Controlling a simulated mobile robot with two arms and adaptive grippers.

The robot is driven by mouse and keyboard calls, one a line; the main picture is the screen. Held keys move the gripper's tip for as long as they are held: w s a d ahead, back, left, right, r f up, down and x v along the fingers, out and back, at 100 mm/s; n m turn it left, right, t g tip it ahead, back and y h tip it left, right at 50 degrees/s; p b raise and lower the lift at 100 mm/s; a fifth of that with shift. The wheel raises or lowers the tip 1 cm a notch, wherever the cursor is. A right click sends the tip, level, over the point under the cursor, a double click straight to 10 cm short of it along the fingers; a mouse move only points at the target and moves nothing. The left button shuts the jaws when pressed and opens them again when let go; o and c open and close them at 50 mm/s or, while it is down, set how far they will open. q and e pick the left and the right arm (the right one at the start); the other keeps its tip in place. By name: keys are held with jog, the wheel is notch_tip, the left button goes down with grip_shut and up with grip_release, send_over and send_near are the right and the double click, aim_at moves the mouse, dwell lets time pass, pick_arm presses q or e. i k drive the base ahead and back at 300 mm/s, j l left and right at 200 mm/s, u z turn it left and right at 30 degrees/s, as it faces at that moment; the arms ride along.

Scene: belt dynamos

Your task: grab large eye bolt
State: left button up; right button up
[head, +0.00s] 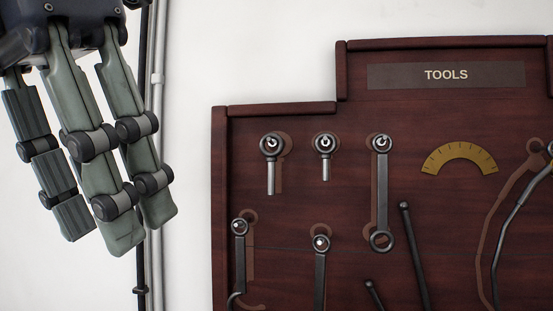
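Two eye bolts hang on the upper left of a dark red wooden tool board. The larger eye bolt (271,178) is the left one, with a ring head on a peg and a straight shank pointing down. The smaller eye bolt (325,170) hangs just to its right. My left gripper (105,228) is at the upper left, in front of the white wall. Its fingers are extended downward and apart, with nothing between them. It is left of the board and clear of both bolts. My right gripper is not in view.
The tool board (285,110) has a "TOOLS" plate (400,76) and a brass arc (460,155). A long wrench (381,195) hangs right of the bolts, with other tools below. Thin vertical pipes (154,265) run behind my gripper. White wall separates them from the board.

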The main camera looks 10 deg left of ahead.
aim_at(271, 164)
jog(key=i, duration=1)
